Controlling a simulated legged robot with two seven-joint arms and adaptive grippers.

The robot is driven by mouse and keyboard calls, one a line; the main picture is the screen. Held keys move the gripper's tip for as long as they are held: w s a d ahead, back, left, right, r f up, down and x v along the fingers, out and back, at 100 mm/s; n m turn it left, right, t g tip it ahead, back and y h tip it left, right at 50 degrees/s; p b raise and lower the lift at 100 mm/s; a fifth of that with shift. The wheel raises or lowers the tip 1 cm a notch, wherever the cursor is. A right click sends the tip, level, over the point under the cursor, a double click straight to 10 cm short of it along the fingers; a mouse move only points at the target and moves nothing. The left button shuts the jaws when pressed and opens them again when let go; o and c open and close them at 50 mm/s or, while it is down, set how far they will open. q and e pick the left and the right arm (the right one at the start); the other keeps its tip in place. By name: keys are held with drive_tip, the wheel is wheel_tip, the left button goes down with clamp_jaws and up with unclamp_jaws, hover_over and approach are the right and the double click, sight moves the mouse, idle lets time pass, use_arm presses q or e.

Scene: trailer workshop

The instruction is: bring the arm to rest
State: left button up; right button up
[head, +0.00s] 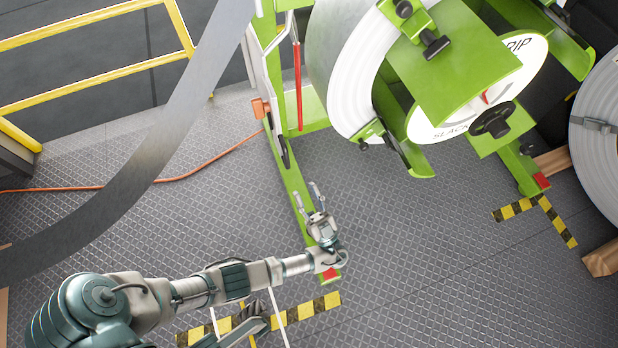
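My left arm reaches in from the bottom left, stretched to the right over the floor. Its gripper (306,191) is open and empty, with two grey fingers spread apart and pointing up the picture. In the picture it overlaps the lower end of a green frame leg (290,178); I cannot tell how far above it the gripper is. I do not make out my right gripper.
A green reel stand (455,70) holds a big coil (345,75) at the top. A metal strip (150,165) curves down the left. Yellow railing (95,75), an orange cable (215,163) and another coil (597,140) stand around. The middle-right floor (430,260) is clear.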

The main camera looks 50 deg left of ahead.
use_arm(q)
drive_tip(key=shift+d+f, duration=0.3)
drive_tip(key=shift+d, duration=0.05)
drive_tip(key=shift+a, duration=0.1)
idle(0.3)
